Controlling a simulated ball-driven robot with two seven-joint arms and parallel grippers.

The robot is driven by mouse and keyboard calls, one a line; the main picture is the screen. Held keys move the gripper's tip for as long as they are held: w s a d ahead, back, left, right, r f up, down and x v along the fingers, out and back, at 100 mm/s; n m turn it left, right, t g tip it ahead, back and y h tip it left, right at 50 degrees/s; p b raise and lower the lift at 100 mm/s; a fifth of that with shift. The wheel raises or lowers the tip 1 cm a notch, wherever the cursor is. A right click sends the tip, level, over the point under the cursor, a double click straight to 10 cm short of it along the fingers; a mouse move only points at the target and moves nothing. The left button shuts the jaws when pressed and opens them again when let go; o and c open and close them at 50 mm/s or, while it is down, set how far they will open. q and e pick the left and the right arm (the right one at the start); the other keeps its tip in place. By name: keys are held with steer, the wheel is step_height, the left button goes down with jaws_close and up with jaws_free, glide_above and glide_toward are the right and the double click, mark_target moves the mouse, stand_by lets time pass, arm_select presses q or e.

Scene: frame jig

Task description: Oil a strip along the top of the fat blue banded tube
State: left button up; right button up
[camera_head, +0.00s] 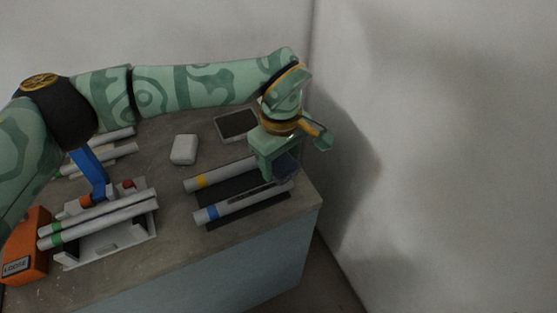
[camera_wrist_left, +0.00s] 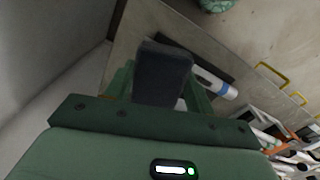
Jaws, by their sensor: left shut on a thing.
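The grey tube with a blue band (camera_head: 222,208) lies near the front right of the bench, over a dark mat. A dark streak runs along part of its upper side; I cannot tell whether it is oil or shadow. Its blue-banded end also shows in the left wrist view (camera_wrist_left: 215,86). My left gripper (camera_head: 276,168) points down over the right end of the tube, shut on a dark block (camera_wrist_left: 162,74). The block hides part of the tube in the left wrist view. I cannot tell whether the block touches the tube. My right gripper is not in view.
A yellow-banded tube (camera_head: 207,182) lies just behind. A white block (camera_head: 184,149) and a dark shallow tray (camera_head: 237,124) stand farther back. At left are a white jig (camera_head: 140,231) with green-banded tubes and an orange box (camera_head: 25,247). A wall rises at right.

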arm_select(q)
steer(key=shift+a+r+p, duration=0.15)
steer(key=shift+r+p, duration=0.55)
steer(key=shift+r, duration=0.65)
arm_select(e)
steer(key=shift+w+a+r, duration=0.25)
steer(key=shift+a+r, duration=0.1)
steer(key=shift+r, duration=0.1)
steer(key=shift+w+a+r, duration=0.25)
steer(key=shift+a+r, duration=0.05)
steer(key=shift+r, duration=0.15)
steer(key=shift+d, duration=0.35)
